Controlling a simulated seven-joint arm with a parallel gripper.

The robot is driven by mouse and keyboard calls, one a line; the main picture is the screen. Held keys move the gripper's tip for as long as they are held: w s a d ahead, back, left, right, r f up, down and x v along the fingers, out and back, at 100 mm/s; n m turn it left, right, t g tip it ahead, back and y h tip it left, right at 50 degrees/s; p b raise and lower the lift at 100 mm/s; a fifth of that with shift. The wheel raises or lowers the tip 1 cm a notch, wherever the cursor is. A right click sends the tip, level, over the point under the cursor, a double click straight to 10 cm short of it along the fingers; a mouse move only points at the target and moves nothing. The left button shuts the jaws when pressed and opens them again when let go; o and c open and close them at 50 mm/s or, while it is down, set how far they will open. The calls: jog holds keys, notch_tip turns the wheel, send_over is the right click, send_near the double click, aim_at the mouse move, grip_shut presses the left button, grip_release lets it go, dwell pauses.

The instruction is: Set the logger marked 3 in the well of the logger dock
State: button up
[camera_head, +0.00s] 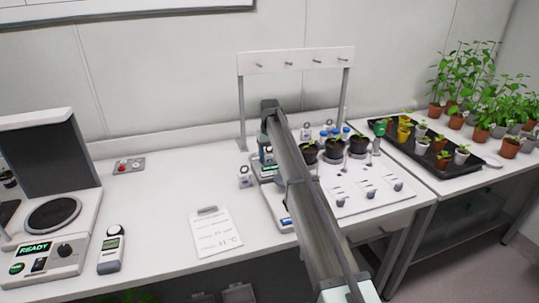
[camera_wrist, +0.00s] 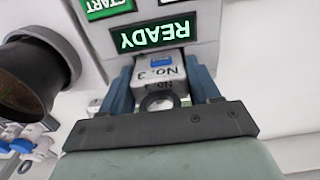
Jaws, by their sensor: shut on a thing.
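My gripper (camera_wrist: 160,88) is shut on the white logger marked No. 3 (camera_wrist: 167,73), which has a blue patch and a ring at its near end. The dark-blue fingers hold it on both sides. Just beyond it in the wrist view is a light panel with a green READY display (camera_wrist: 154,36) and a green START button (camera_wrist: 103,8). In the head view my gripper (camera_head: 267,157) is over a pale device (camera_head: 284,222) partly hidden by my arm. No well shows clearly, and I cannot tell whether the logger touches the panel.
A small white logger-like block (camera_head: 244,179) stands left of the device. Dark pots (camera_head: 309,153) with seedlings stand close on its right, below a peg rack (camera_head: 297,61). A white card (camera_head: 215,233) lies in front.

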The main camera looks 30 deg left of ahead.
jog(key=shift+f, duration=0.4)
dwell(0.3)
jog(key=o, duration=1.2)
jog(key=shift+c, duration=0.2)
jog(key=shift+r, duration=0.1)
